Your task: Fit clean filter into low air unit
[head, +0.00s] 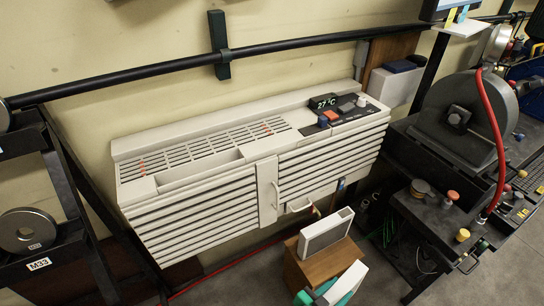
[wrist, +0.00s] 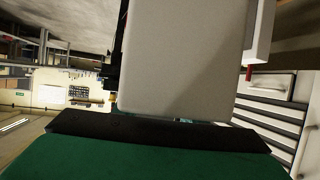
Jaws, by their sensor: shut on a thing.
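The low air unit (head: 250,185) is a long off-white slatted box on the wall, with a vertical handled cover at its middle front and a display reading 27 °C. A white-framed filter (head: 327,235) with a grey face stands tilted above a wooden block (head: 302,274), below and right of that cover. My gripper (head: 342,287), teal and white, is at the bottom edge, just below it. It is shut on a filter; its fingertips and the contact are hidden. In the wrist view a pale slab (wrist: 185,60) fills the middle, and the unit's slats (wrist: 268,125) show at right.
A black rack with a weight disc (head: 27,230) stands at left. A dark bench (head: 430,215) with a grinder-like machine and red hose stands at right. A black pipe (head: 150,80) runs along the wall above the unit. Floor shows left of the wooden block.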

